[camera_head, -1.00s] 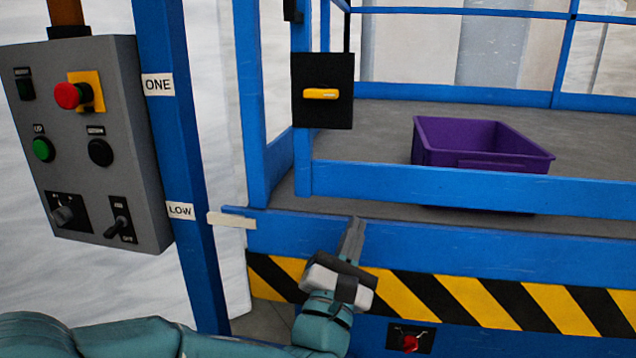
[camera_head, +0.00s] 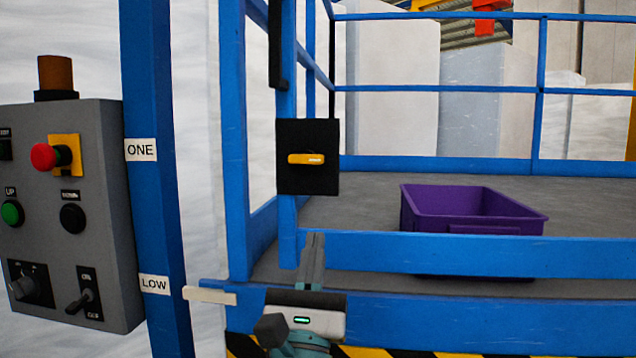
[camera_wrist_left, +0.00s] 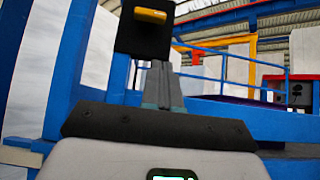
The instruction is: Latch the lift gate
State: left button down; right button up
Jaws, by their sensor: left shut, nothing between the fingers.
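The lift gate's latch is a black plate (camera_head: 307,180) with a yellow handle (camera_head: 306,158) lying level, on a blue post of the lift. In the left wrist view the yellow handle (camera_wrist_left: 150,15) shows at the top on its black plate (camera_wrist_left: 145,38). The gate's blue lower rail (camera_head: 450,252) runs across to the right of the post. My left gripper (camera_head: 313,240) is shut and empty, its fingers pointing up just below the black plate and apart from it. In the left wrist view the shut fingertips (camera_wrist_left: 160,68) overlap the plate's lower edge. My right gripper is not in view.
A purple bin (camera_head: 470,213) stands on the platform floor behind the gate. A grey control box (camera_head: 75,220) with a red button and switches hangs at the left, beside a blue post (camera_head: 150,100) marked ONE and LOW. Free air lies before the latch.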

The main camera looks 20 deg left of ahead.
aim_at(307, 158)
pick_arm(q)
jog(key=w+r, duration=0.1)
jog(key=r, duration=0.1)
jog(key=w+r+p, duration=0.1)
jog(key=r, duration=0.2)
jog(key=w+r+p, duration=0.1)
jog(key=w+r, duration=0.1)
jog(key=shift+a+r, duration=0.3)
jog(key=shift+r, duration=0.05)
jog(key=shift+w+r, duration=0.1)
jog(key=shift+r, duration=0.1)
jog(key=shift+y, duration=0.3)
jog(key=shift+d+n+b, duration=0.1)
jog(key=shift+n+b, duration=0.2)
jog(key=shift+n, duration=0.1)
jog(key=shift+n+y+b, duration=0.35)
jog(key=shift+n+y, duration=0.25)
jog(key=shift+y, duration=0.1)
jog(key=shift+d+n, duration=0.1)
jog(key=shift+n, duration=0.2)
